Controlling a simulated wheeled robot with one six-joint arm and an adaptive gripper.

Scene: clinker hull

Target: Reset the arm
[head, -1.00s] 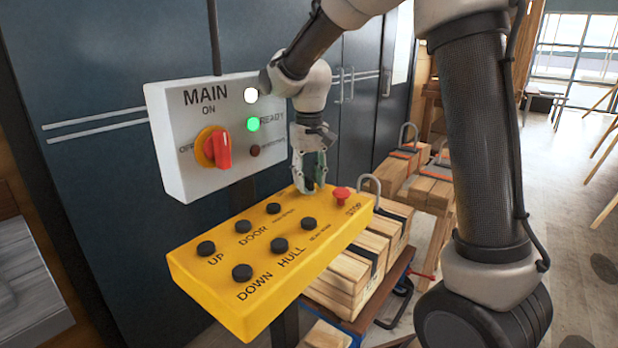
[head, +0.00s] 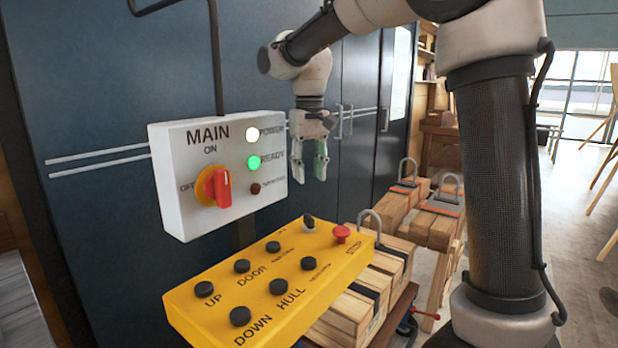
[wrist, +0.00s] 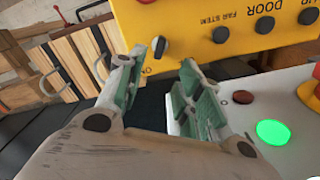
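My arm reaches in from the upper right of the head view. My gripper (head: 321,172) hangs fingers down, above and behind the far end of the yellow control box (head: 190,318), just right of the white MAIN box (head: 172,205). It touches nothing that I can see. In the wrist view, my gripper's green-padded fingertips (wrist: 162,66) stand apart with nothing between them. A dark selector knob with a pale mark (head: 309,223) sits at the box's far edge; it also shows beyond the fingers in the wrist view (wrist: 158,48).
The MAIN box has a red rotary switch (head: 222,188), a lit white lamp (head: 252,134) and a lit green READY lamp (head: 254,162). The yellow box carries several black buttons and a red STOP button (head: 341,233). Clamped timber (head: 345,312) lies behind it. Dark cabinets (head: 90,110) stand behind.

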